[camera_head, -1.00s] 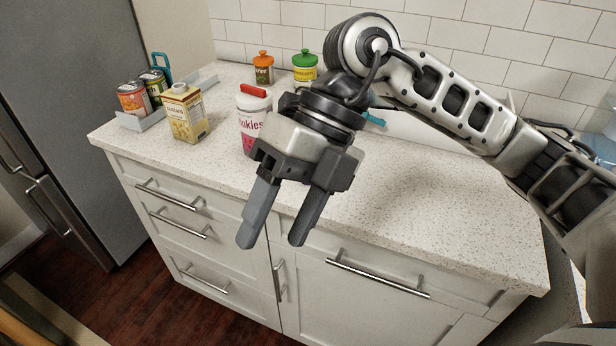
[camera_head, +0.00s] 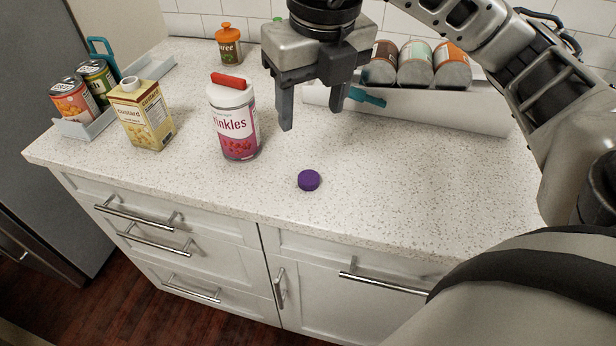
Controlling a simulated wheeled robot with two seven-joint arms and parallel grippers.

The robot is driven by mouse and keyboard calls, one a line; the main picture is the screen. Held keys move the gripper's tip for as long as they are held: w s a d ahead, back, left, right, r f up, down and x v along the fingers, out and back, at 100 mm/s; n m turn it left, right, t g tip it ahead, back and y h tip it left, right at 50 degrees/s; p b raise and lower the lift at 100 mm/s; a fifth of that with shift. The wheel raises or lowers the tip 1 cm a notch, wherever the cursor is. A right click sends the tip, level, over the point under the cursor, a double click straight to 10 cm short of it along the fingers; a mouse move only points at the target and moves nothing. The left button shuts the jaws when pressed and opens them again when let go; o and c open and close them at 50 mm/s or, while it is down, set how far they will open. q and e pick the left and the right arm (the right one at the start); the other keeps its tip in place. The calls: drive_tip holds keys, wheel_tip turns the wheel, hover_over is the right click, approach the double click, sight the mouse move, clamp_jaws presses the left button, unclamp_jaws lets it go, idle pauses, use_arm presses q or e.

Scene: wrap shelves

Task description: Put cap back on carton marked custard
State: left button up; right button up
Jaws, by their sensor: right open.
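The custard carton (camera_head: 146,117) is a yellow box with a bare white spout on top. It stands upright at the left of the white speckled counter. A small round purple cap (camera_head: 309,180) lies on the counter near its front edge, apart from everything else. My right gripper (camera_head: 312,118) is open and empty, fingers pointing down, above the counter and farther back than the cap. My left gripper is not in view.
A sprinkles jar (camera_head: 237,125) with a red-handled lid stands between carton and cap. Cans (camera_head: 74,102) sit in a pale blue tray (camera_head: 87,130) at left. An orange-lidded jar (camera_head: 229,46) stands behind. A white rack (camera_head: 450,108) holds several jars. The counter's right front is clear.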

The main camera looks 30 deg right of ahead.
hover_over(309, 177)
drive_tip(key=f, duration=0.8)
drive_tip(key=shift+s+a+f, duration=0.1)
drive_tip(key=shift+a+f, duration=0.1)
drive_tip(key=shift+f, duration=0.1)
drive_tip(key=f, duration=0.4)
drive_tip(key=shift+s+d+f, duration=0.15)
drive_tip(key=shift+d, duration=0.05)
drive_tip(key=shift+f, duration=0.5)
drive_tip(key=c, duration=1.1)
